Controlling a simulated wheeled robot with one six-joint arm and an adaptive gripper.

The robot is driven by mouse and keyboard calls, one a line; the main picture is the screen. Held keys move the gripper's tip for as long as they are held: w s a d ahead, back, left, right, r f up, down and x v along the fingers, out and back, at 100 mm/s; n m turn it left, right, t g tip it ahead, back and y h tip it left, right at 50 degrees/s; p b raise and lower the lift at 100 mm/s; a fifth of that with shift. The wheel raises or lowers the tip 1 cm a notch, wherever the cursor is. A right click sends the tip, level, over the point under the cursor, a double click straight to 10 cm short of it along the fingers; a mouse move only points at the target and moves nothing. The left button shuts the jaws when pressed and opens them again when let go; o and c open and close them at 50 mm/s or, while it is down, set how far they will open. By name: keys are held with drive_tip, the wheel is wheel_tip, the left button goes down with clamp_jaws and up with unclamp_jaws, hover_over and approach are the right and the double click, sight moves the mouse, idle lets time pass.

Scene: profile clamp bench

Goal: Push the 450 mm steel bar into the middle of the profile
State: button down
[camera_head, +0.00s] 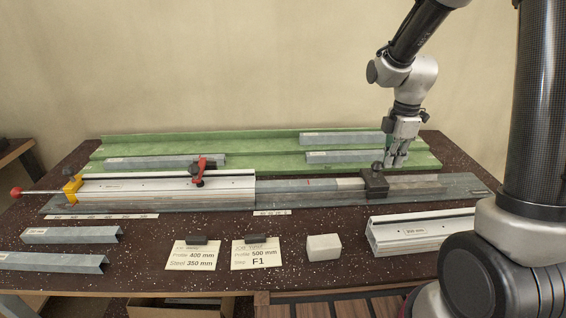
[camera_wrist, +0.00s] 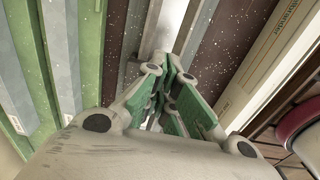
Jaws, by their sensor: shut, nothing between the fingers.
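A pale aluminium profile (camera_head: 130,191) lies on the long grey fixture (camera_head: 468,189), with a red clamp (camera_head: 200,172) on it. A grey steel bar (camera_head: 285,187) with a red mark lies in line with the profile at its right end. I cannot tell how far it reaches inside, and its length is not legible. A dark block with a knob (camera_head: 375,184) stands on the fixture to its right. My gripper (camera_head: 398,161) is shut and empty, just behind and right of the dark block. In the wrist view its green-padded fingers (camera_wrist: 168,75) are over a pale grey strip.
The green rack (camera_head: 120,142) behind holds several steel bars (camera_head: 340,139). A yellow stop (camera_head: 72,189) with a red-knobbed rod is at the fixture's left. In front are two bars (camera_head: 70,235), two cards (camera_head: 194,257), a pale block (camera_head: 323,247) and another profile (camera_head: 420,232).

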drive_tip(key=shift+a, duration=12.7)
drive_tip(key=shift+d, duration=0.75)
wheel_tip(320, 180, up, 7)
